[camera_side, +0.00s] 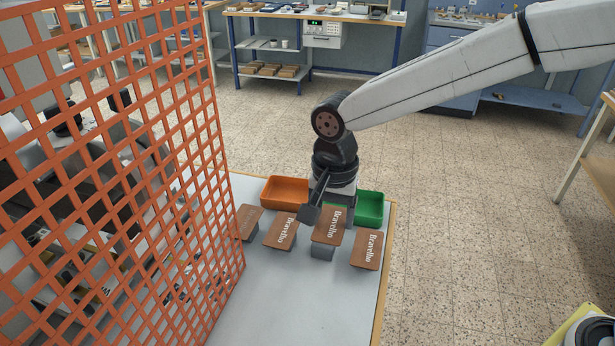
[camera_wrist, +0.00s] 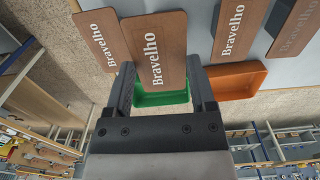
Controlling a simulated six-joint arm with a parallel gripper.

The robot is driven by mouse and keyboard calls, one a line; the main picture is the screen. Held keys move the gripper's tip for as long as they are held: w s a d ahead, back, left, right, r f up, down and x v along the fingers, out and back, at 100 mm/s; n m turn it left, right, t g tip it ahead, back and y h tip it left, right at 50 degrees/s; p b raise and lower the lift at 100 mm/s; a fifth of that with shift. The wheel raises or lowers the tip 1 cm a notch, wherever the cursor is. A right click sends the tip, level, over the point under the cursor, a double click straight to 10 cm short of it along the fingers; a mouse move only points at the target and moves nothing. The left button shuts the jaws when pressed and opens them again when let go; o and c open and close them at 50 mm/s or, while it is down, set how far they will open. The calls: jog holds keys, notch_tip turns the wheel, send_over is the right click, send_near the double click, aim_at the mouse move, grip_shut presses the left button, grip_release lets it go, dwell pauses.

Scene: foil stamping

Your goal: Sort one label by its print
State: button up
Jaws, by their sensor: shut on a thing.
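Several brown labels lie in a row on the pale table. The label at my gripper (camera_wrist: 161,92) reads "Bravelho" in clear white print; this held label (camera_wrist: 155,48) lies between my two fingers, which are shut on its edges. It also shows in the side view (camera_side: 328,226) over a grey block; I cannot tell if they touch. The right label (camera_side: 367,250) and the label left of mine (camera_side: 282,230) also read "Bravelho" in white. On the leftmost label (camera_side: 248,222) the print is faint, as in the wrist view (camera_wrist: 295,30). Behind stand an orange bin (camera_side: 285,190) and a green bin (camera_side: 370,208).
An orange mesh fence (camera_side: 130,150) stands along the table's left side. The front of the table (camera_side: 300,305) is bare. Workbenches stand at the back.

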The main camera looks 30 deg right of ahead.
jog(key=s+d+r, duration=0.5)
jog(key=s+r, duration=0.3)
jog(key=s, duration=0.3)
jog(key=shift+s+r, duration=0.25)
jog(key=shift+s, duration=0.15)
jog(key=shift+w, duration=0.1)
dwell(0.3)
jog(key=w+d+f+m, duration=0.2)
jog(key=w+m, duration=0.6)
jog(key=w, duration=0.1)
jog(key=w+d+f+m, duration=0.3)
jog(key=w+m, duration=0.6)
jog(key=w, duration=0.1)
jog(key=shift+d, duration=0.25)
